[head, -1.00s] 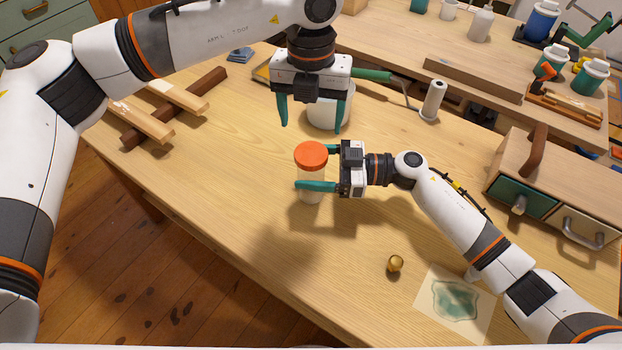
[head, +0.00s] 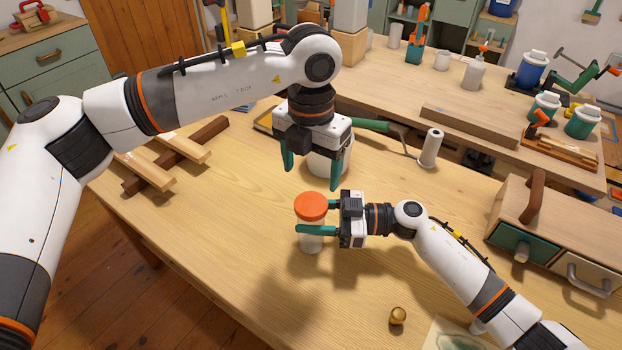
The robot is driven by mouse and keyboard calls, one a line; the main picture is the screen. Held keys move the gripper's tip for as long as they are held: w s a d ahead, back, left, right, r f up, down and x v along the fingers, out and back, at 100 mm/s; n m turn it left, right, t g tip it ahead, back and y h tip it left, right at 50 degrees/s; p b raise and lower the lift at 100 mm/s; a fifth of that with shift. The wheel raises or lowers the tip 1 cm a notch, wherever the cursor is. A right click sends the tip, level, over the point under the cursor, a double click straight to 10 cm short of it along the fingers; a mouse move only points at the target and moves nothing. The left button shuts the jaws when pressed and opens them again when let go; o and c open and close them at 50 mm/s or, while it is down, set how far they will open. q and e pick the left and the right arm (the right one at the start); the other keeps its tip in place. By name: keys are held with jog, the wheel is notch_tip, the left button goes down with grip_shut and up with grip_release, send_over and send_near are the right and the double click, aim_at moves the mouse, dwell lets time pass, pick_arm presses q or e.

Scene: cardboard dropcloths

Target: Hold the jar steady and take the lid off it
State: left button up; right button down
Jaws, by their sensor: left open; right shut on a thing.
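The jar (head: 311,243) is pale and stands upright on the wooden table, with an orange lid (head: 311,205) on top. My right gripper (head: 318,217) comes in from the right and is shut on the jar, its teal fingers around the body below the lid. My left gripper (head: 311,170) is open and empty. It points down above and slightly behind the lid, its two teal fingers apart, and it does not touch the lid. The far side of the jar is hidden.
A white pot (head: 327,158) stands behind my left gripper. A paint roller (head: 430,149) lies to its right. A brass knob (head: 397,316) sits at the front, and a drawer box (head: 560,235) stands at right. Wooden strips (head: 170,160) lie at left. The table's left middle is clear.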

aim_at(311, 203)
pick_arm(q)
jog(key=m, duration=0.4)
jog(key=shift+m, duration=0.3)
jog(key=m, duration=0.4)
jog(key=shift+m, duration=0.3)
jog(key=m, duration=0.6)
jog(key=shift+m, duration=0.3)
jog(key=m, duration=0.4)
jog(key=shift+m, duration=0.3)
jog(key=m, duration=1.1)
jog(key=shift+f+m, duration=0.3)
jog(key=shift+f, duration=3.7)
